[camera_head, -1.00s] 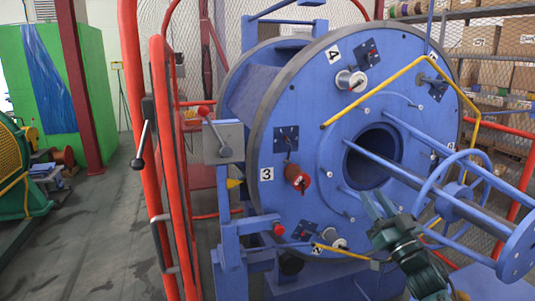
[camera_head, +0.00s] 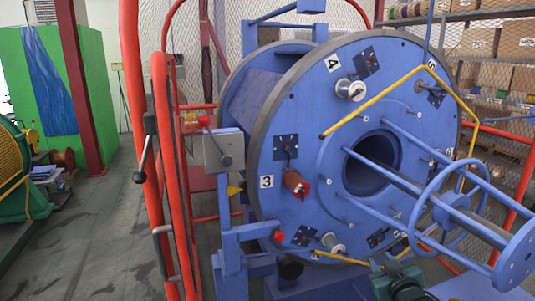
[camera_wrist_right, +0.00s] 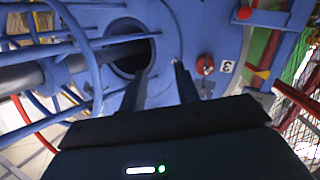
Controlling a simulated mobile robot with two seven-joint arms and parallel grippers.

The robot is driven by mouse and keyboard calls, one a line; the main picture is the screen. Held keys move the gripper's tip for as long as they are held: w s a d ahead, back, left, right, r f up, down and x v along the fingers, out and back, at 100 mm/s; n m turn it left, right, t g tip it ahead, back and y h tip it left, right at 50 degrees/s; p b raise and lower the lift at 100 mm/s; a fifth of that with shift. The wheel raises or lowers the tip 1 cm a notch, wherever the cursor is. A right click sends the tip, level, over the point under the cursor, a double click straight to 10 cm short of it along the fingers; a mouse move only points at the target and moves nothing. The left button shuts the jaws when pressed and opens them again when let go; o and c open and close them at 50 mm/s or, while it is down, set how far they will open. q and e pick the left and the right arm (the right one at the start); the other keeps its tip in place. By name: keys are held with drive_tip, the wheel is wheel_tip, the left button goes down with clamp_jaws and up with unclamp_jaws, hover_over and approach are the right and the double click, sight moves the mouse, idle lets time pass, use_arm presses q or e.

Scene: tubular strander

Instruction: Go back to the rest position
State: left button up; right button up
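My right gripper (camera_head: 384,261) is at the bottom of the head view, right of centre, in front of the lower part of the large blue strander disc (camera_head: 330,110). In the right wrist view, the two dark fingers of this gripper (camera_wrist_right: 160,76) are spread apart with nothing between them. They point toward the blue disc (camera_wrist_right: 210,40) and its dark central hole (camera_wrist_right: 130,50). My left gripper and arm are not in view.
Red guard rails (camera_head: 160,150) stand left of the disc. A blue spoked wheel (camera_head: 440,205) on a shaft and a yellow bent bar (camera_head: 375,97) are near the right arm. Boxes (camera_head: 480,40) fill shelves at the back right. The grey floor (camera_head: 110,230) at left is clear.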

drive_tip(key=s+a+f+g+y, duration=0.1)
drive_tip(key=s+a+f, duration=0.3)
drive_tip(key=s+f, duration=0.25)
drive_tip(key=s+a+f+g+y, duration=0.1)
drive_tip(key=s+a+f+g, duration=0.1)
drive_tip(key=s+a+f, duration=0.45)
drive_tip(key=s+a+f+g, duration=0.1)
drive_tip(key=s+a, duration=0.1)
drive_tip(key=s, duration=0.7)
drive_tip(key=s+a+g+y, duration=0.1)
drive_tip(key=s+a, duration=0.1)
drive_tip(key=s, duration=0.8)
drive_tip(key=shift+s+a+f+m, duration=0.15)
drive_tip(key=shift+a+f+m, duration=0.1)
drive_tip(key=shift+f+m, duration=0.1)
